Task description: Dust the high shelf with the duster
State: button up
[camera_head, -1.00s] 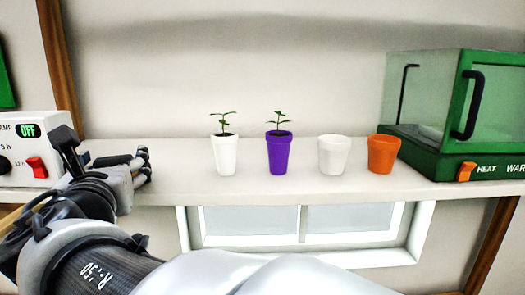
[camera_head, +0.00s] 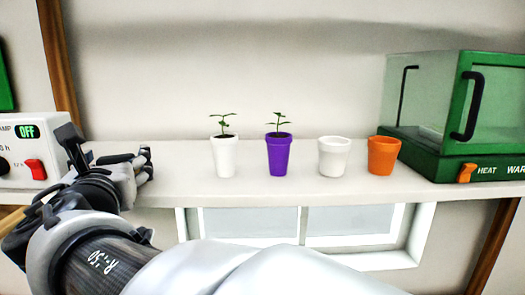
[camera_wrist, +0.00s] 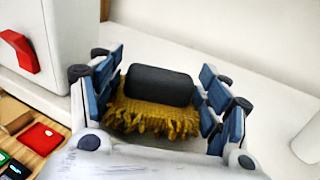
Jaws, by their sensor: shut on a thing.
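The duster (camera_wrist: 150,116) shows in the wrist view as a yellow-brown fringe with a black block (camera_wrist: 158,86) above it. It sits between the blue-padded fingers of my gripper (camera_wrist: 160,100), which is shut on it. In the head view my gripper (camera_head: 140,165) is at the left, over the white shelf (camera_head: 300,190), close to its surface. The duster is not clearly visible there. Whether the fringe touches the shelf I cannot tell.
On the shelf stand a white pot with a seedling (camera_head: 225,157), a purple pot with a seedling (camera_head: 278,155), an empty-looking white pot (camera_head: 333,157) and an orange pot (camera_head: 383,157). A green glass-sided warmer (camera_head: 440,160) is at right, a white switch box (camera_head: 25,150) at left.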

jog(key=shift+s, duration=0.65)
jog(key=shift+w+f, duration=0.1)
jog(key=shift+w, duration=0.65)
notch_tip(320, 180, up, 4)
jog(key=p, duration=0.3)
